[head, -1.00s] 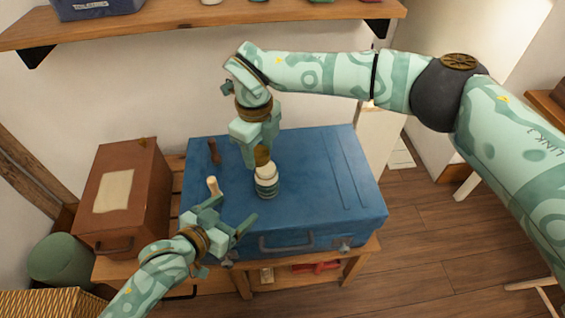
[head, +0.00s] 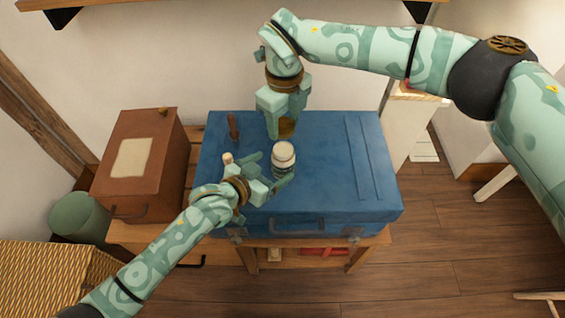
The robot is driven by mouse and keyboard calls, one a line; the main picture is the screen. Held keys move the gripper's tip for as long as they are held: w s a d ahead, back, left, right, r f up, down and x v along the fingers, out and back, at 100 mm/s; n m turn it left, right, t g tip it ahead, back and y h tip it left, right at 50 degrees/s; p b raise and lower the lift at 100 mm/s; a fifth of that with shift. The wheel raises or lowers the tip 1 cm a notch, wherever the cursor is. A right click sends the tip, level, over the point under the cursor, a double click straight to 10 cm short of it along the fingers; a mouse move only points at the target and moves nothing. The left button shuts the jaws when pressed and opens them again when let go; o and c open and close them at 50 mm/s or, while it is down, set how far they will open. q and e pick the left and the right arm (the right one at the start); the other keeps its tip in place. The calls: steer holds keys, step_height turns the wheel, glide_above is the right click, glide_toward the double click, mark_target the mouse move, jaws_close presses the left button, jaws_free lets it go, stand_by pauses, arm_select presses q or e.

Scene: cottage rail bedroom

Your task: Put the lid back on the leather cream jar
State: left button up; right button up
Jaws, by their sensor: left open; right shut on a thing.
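The leather cream jar (head: 284,159), pale-topped with a green band, stands upright on the blue suitcase (head: 330,190). My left gripper (head: 275,168) is open, with its fingers at either side of the jar; whether they touch it is unclear. My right gripper (head: 286,122) points down just behind the jar and is shut on a brown-gold lid (head: 287,129). The lid is partly hidden by the fingers and is apart from the jar in the picture.
A dark brown handled tool (head: 232,127) and a pale-topped peg-like item (head: 228,158) are on the suitcase's left side. A brown case (head: 160,160) stands left of it. The suitcase's right side is clear. A shelf (head: 200,5) runs above.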

arm_select(q)
steer(key=x, duration=0.5)
steer(key=shift+w+d+f, duration=0.2)
steer(key=shift+d, duration=0.05)
arm_select(e)
steer(key=shift+d, duration=0.1)
arm_select(q)
steer(key=c, duration=1.5)
arm_select(e)
glide_above(284, 150)
steer(key=shift+f, duration=2.5)
